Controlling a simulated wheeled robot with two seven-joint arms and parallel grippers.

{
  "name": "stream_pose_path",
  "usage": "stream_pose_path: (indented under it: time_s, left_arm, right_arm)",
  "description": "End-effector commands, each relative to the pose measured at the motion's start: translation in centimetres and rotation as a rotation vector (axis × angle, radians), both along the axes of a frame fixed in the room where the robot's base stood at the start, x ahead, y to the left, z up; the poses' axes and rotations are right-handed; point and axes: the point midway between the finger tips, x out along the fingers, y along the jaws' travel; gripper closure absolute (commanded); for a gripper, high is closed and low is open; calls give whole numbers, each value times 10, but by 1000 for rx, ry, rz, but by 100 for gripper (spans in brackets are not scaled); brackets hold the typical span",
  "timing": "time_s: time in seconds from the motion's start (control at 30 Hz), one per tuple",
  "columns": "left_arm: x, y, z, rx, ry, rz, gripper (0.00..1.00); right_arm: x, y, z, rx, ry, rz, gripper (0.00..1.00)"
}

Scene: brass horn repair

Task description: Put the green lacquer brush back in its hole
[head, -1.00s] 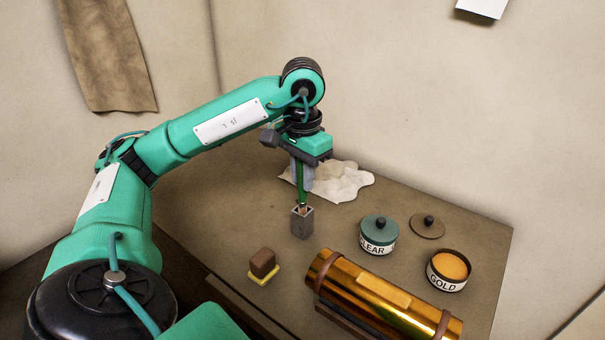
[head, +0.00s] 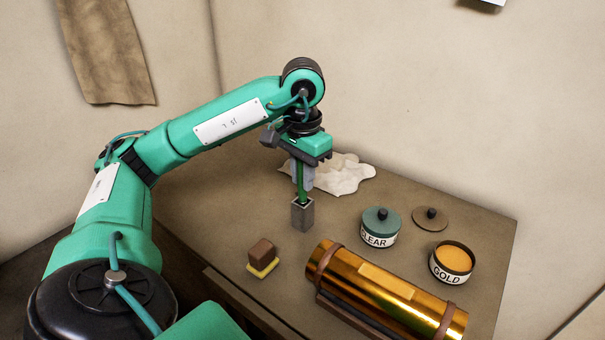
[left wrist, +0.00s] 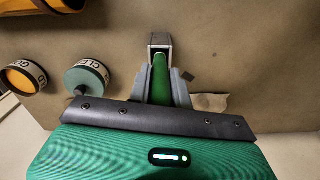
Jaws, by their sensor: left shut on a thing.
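The green brush (head: 302,188) is upright between the fingers of my left gripper (head: 303,178), which is shut on its handle. The brush's lower end is inside the open top of a grey square holder (head: 302,216), and its tip is hidden there. In the left wrist view the green handle (left wrist: 160,72) runs between the grey fingers into the opening of the holder (left wrist: 160,42). My right gripper is not in view.
A closed CLEAR pot (head: 380,228), an open GOLD pot (head: 451,263) and a loose lid (head: 430,218) stand to the right. A brass tube (head: 390,293) lies in front. A brown-and-yellow block (head: 262,257) sits front left; a pale cloth (head: 345,174) lies behind.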

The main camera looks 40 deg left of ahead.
Motion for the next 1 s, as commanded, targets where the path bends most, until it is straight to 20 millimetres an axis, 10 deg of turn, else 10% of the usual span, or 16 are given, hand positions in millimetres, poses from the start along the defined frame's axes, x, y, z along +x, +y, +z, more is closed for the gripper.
stream_pose_path:
  time_s: [0.7, 0.73, 0.83, 1.0]
  left_arm:
    - [0, 0, -19, 0, 0, 0, 100]
    - [0, 0, -18, 0, 0, 0, 76]
    - [0, 0, -18, 0, 0, 0, 56]
    - [0, 0, -18, 0, 0, 0, 55]
  right_arm:
    - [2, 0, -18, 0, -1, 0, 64]
    - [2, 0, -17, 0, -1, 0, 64]
    - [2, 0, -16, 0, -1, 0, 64]
    - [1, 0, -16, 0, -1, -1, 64]
